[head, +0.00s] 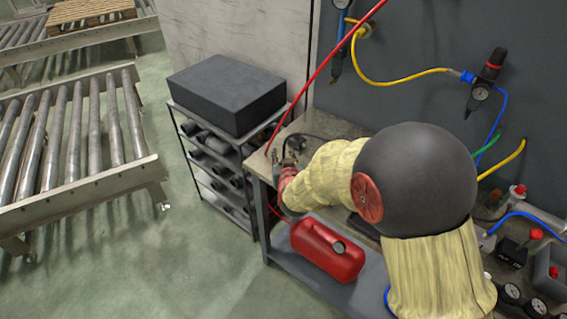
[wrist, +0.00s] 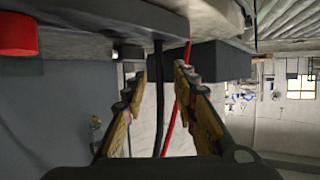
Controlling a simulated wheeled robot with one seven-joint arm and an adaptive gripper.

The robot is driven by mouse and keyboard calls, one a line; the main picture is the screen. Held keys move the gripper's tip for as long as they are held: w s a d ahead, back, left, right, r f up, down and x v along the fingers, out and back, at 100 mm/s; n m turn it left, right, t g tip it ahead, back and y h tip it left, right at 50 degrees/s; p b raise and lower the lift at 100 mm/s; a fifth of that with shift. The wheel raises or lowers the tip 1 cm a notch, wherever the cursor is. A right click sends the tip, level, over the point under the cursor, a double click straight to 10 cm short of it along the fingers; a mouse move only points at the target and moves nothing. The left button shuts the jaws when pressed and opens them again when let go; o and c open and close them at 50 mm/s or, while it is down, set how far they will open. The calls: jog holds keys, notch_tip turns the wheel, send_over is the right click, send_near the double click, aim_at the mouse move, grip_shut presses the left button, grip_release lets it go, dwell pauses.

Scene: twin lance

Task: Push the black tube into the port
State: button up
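My gripper (wrist: 160,72) is open in the wrist view, its two yellow-brown fingers apart. The black tube (wrist: 158,105) shows as a thin dark line in the gap between them, with no finger visibly touching it. Its depth from the fingers is hard to tell. In the head view my gripper (head: 284,166) is small, over the near left corner of the workbench (head: 314,122), partly hidden by my arm. A dark round part with a thin black line (head: 296,143) lies on the bench just behind it. I cannot make out the port in either view.
A red hose (head: 325,67) slants down to the bench corner. It also shows beside the black tube in the wrist view (wrist: 174,105). A shelf rack with a dark box (head: 228,93) stands left of the bench. A red tank (head: 327,248) sits on the lower shelf.

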jog(key=shift+c, duration=1.2)
jog(key=c, duration=0.4)
grip_shut()
